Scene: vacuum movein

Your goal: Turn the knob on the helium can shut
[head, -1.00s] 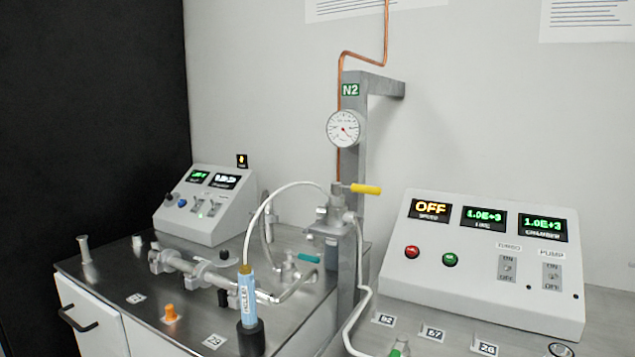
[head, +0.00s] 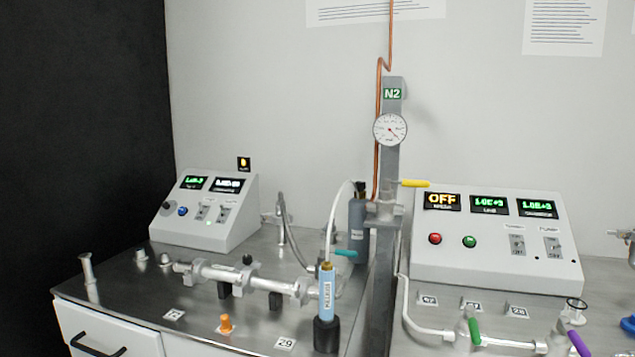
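The light blue can (head: 327,291), taken to be the helium can, stands upright in a black base near the front edge of the steel bench. Its label is too small to read surely. A small brass-coloured top (head: 327,267) sits on the can, and I cannot tell whether a knob there is open or shut. A white hose (head: 331,225) arcs down towards the can's top. My gripper is not in view.
A grey post (head: 390,150) with a dial gauge and yellow handle stands behind the can. A grey cylinder (head: 357,225) stands beside it. A metal pipe assembly (head: 235,276) and orange cone-like piece (head: 226,323) lie left. Control boxes (head: 205,212) (head: 495,240) stand on both sides.

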